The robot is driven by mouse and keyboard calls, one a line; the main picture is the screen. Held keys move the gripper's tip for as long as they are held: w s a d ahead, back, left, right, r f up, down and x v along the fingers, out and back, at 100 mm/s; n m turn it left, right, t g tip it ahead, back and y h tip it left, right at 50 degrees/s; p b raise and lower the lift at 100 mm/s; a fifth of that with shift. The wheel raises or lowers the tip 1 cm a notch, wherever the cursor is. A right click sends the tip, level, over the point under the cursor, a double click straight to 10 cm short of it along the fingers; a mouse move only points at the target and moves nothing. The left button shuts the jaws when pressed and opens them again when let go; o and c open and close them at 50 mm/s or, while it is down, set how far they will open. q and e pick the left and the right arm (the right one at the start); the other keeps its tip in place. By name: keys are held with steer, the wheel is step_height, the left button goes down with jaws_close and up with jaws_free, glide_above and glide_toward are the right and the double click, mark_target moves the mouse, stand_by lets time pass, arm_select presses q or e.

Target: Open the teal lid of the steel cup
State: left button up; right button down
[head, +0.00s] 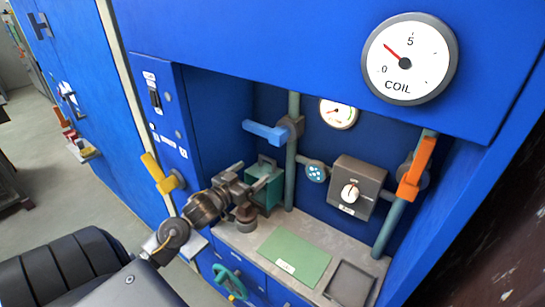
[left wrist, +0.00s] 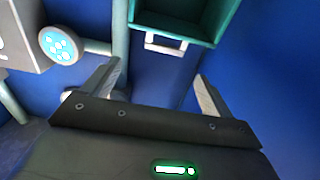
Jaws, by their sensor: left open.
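A teal box-like thing (head: 265,192) with a grey handle on top stands at the left of the recess in the head view. It also shows at the top of the left wrist view (left wrist: 178,25), where its hollow inside is seen. I cannot clearly make out a steel cup or a teal lid. A dark metal cylinder (head: 244,218) shows just below my gripper; I cannot tell what it is. My left gripper (head: 248,177) is open and empty in front of the teal box, its fingers (left wrist: 157,85) apart from it. My right gripper is out of view.
A blue-handled pipe (head: 266,132) stands behind, a yellow handle (head: 153,167) at left, an orange handle (head: 416,168) at right. A knob box (head: 353,187) and a dial marked COIL (head: 410,58) are also there. A green mat (head: 295,255) and a dark tray (head: 350,284) lie on the counter.

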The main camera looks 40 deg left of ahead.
mark_target(266, 158)
arm_select(q)
steer(key=w, duration=0.5)
steer(key=w+p, duration=0.1)
steer(key=w, duration=0.2)
steer(key=shift+w+a, duration=0.35)
steer(key=shift+a, duration=0.05)
steer(key=shift+w, duration=0.6)
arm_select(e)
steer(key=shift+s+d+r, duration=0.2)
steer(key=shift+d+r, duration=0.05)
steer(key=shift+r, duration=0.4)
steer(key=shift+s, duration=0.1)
